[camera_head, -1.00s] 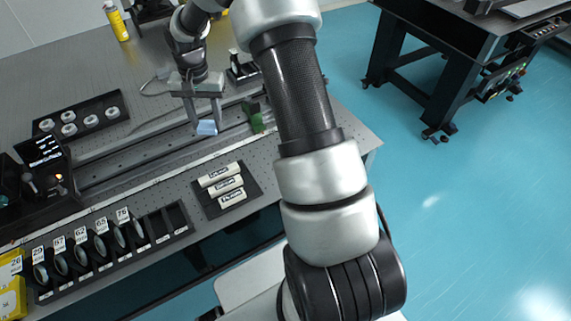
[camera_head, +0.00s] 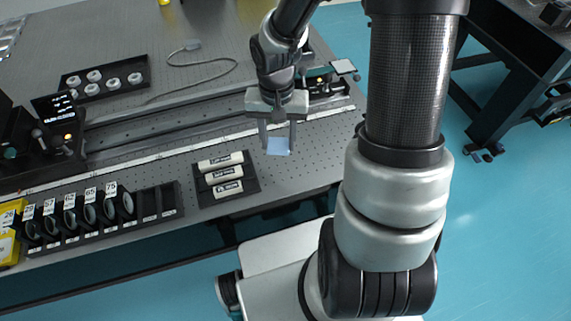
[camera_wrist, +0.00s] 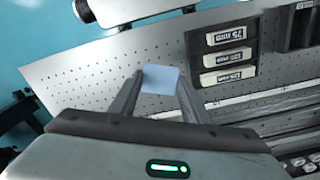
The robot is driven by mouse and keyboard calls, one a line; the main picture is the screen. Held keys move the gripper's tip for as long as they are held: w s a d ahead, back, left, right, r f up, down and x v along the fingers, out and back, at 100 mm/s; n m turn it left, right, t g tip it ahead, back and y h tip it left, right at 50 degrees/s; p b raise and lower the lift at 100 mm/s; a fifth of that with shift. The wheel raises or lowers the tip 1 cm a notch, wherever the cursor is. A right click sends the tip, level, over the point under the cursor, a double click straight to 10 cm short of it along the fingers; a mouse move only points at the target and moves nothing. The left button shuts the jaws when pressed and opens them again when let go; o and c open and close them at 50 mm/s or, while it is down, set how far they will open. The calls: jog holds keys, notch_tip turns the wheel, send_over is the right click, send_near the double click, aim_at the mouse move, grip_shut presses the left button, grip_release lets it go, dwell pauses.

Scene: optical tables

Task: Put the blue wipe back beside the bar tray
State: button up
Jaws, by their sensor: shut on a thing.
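The blue wipe (camera_head: 278,147) is a small pale blue square between the fingertips of my gripper (camera_head: 278,138). My gripper is shut on it and holds it over the table, to the right of the bar tray. The wipe also shows in the wrist view (camera_wrist: 160,79) between the two fingers. The bar tray (camera_head: 248,163) is black and holds several white labelled bars; it also shows in the wrist view (camera_wrist: 254,44). Whether the wipe touches the table I cannot tell.
A black lens rack (camera_head: 170,199) stands left of the bar tray. Rails (camera_head: 180,126) run behind it. A tray of round parts (camera_head: 64,86) and a small display unit (camera_head: 72,143) are at the left. The perforated table top (camera_head: 315,150) right of the wipe is bare up to its edge.

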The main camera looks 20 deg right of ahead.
aim_at(279, 170)
notch_tip(279, 170, down, 10)
jog(key=shift+r+b, duration=0.1)
jog(key=shift+b, duration=1)
jog(key=o, duration=0.9)
notch_tip(279, 170, up, 12)
jog(key=p, duration=0.3)
jog(key=shift+r, duration=0.15)
